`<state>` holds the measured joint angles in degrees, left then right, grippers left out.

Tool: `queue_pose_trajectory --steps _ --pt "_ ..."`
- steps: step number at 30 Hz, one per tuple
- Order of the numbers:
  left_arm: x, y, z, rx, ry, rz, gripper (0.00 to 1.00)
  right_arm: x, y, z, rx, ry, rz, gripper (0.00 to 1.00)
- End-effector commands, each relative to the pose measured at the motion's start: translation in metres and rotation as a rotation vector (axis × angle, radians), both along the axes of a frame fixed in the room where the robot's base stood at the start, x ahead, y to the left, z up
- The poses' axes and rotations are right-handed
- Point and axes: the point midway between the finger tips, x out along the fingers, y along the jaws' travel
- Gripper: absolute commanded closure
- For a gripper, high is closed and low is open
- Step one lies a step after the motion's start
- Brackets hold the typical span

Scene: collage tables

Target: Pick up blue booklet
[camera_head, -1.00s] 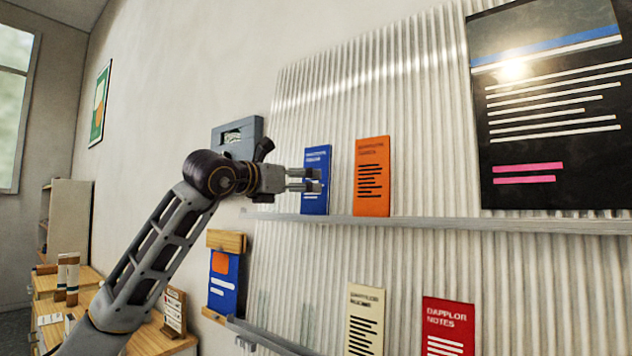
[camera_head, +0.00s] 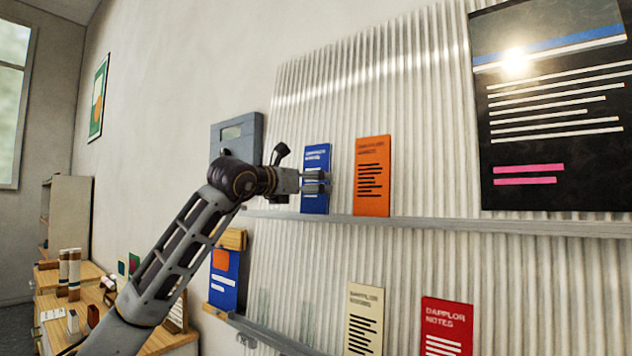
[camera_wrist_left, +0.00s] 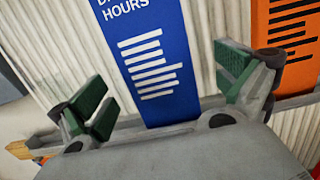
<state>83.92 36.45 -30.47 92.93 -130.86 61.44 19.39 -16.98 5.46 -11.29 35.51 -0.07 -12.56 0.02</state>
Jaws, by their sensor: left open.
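The blue booklet (camera_head: 316,156) stands upright on the upper ledge (camera_head: 450,223) against the ribbed wall panel. My left gripper (camera_head: 316,182) is in front of its lower half and hides part of it in the head view. In the left wrist view the blue booklet (camera_wrist_left: 155,62) stands between the two spread, green-padded fingers of my left gripper (camera_wrist_left: 165,95). The fingers are open, with space on both sides of the booklet. Its lower edge is at the ledge. My right gripper is in neither view.
An orange booklet (camera_head: 372,176) stands just right of the blue one; it also shows in the wrist view (camera_wrist_left: 285,45). Cream (camera_head: 363,320) and red (camera_head: 447,326) booklets stand lower. A dark poster (camera_head: 555,110) hangs at right. A grey box (camera_head: 237,135) is on the wall at left.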

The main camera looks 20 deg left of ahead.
Motion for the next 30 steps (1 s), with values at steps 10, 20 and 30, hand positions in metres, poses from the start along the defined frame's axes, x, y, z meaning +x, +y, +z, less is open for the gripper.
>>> queue_pose_trajectory --steps 10,20,30 --pt "0.033 -0.008 0.000 0.000 0.002 -0.001 0.00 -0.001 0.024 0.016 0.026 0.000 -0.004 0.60" --pt "0.039 -0.011 -0.002 0.000 0.000 -0.001 0.00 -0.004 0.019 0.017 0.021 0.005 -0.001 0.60" --pt "0.039 -0.010 -0.002 -0.001 0.000 -0.001 0.06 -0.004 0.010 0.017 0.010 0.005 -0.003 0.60"
